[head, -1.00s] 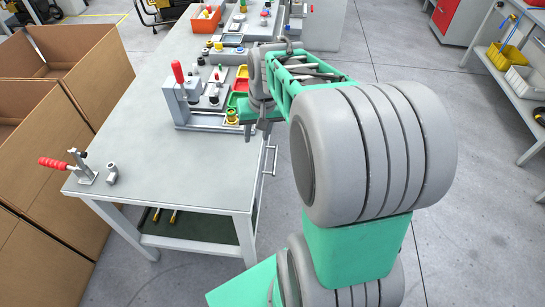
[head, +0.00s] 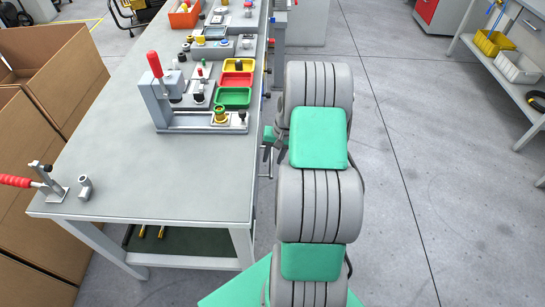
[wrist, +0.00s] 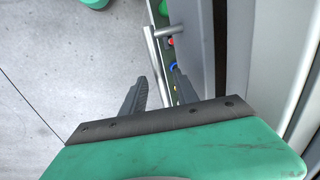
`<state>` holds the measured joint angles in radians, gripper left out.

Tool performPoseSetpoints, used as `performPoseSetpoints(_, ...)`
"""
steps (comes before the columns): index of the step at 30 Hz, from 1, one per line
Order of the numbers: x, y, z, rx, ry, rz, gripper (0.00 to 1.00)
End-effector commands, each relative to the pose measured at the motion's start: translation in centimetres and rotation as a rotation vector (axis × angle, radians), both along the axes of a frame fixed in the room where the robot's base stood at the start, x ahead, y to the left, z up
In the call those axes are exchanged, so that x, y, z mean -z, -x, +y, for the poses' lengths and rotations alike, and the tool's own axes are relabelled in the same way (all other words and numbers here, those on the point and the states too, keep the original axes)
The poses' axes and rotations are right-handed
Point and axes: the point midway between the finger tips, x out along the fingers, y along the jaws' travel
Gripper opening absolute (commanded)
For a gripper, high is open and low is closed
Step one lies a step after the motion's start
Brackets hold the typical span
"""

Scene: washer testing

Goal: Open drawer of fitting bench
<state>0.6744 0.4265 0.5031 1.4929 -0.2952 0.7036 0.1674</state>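The fitting bench (head: 150,200) is a grey table on the left of the head view. Its drawer handle (wrist: 152,55), a light metal bar, stands out from the bench side in the wrist view. In the head view the handle is mostly hidden behind my arm. My gripper (wrist: 160,88) is beside the bench, its two dark fingers apart. The bar runs down between the fingers, with one finger on each side; I cannot tell whether they touch it. The grey front (wrist: 195,50) lies just right of the bar. In the head view my gripper is largely hidden by my arm.
A lever-press fixture (head: 200,118), red, yellow and green trays (head: 234,97) and a red-handled clamp (head: 45,182) stand on the bench. Cardboard boxes (head: 65,60) line its left. Floor (head: 430,170) to the right is clear up to another bench (head: 510,85).

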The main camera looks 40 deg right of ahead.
Motion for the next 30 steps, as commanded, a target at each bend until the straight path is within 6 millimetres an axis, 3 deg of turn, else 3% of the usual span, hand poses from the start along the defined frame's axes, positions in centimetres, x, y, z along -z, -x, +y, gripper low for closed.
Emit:
performPoseSetpoints(4, -0.03, -0.03, 0.04, -0.001, 0.000, 0.000, 0.35)
performPoseSetpoints(17, -0.06, -0.04, 0.07, -0.002, 0.000, 0.000, 0.00)
performPoseSetpoints(30, -0.07, -0.04, 0.07, -0.002, 0.000, 0.000, 0.00)
